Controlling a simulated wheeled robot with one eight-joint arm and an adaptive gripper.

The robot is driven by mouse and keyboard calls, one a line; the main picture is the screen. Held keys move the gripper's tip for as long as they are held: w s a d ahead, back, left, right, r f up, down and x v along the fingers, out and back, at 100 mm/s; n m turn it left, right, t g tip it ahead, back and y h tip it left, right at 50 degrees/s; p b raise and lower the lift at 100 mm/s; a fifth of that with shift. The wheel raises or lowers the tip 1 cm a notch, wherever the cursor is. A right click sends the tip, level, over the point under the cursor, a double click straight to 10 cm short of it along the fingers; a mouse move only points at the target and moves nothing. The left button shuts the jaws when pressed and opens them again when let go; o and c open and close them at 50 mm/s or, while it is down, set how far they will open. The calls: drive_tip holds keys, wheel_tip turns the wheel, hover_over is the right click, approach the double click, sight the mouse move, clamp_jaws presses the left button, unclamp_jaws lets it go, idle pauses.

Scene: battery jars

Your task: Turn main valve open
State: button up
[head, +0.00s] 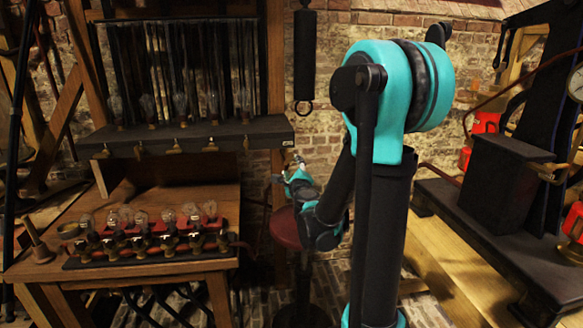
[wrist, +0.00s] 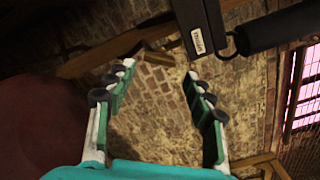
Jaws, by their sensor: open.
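I cannot tell which part is the main valve. Red fittings (head: 485,123) show at the right of the head view, among the dark machinery, with another red part (head: 574,222) low at the right edge. A brass fitting (head: 548,170) sits between them. My gripper (head: 291,172) is in the middle of the head view, well left of those parts and partly behind my own arm. In the wrist view my gripper (wrist: 158,72) is open, with nothing between its fingers. No valve is recognisable in the wrist view.
A wooden bench (head: 150,286) at left carries a rack of bulbs (head: 148,247). A dark shelf (head: 185,135) with more bulbs hangs above it. A red round stool (head: 286,228) stands near my gripper. A gauge (head: 575,85) is at the right edge. Brick wall (wrist: 150,110) lies beyond my fingers.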

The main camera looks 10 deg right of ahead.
drive_tip(key=shift+s+n, duration=0.4)
drive_tip(key=shift+n, duration=0.1)
drive_tip(key=shift+c, duration=1.2)
drive_tip(key=s+n, duration=0.3)
drive_tip(key=n, duration=0.1)
drive_tip(key=s+n, duration=0.2)
drive_tip(key=n, duration=0.3)
drive_tip(key=s+n, duration=0.3)
drive_tip(key=n, duration=0.2)
drive_tip(key=shift+s, duration=0.35)
drive_tip(key=shift+c, duration=0.8)
drive_tip(key=n, duration=0.3)
approach(289, 160)
drive_tip(key=w, duration=0.9)
drive_tip(key=shift+w+f, duration=0.1)
drive_tip(key=shift+w, duration=0.15)
clamp_jaws()
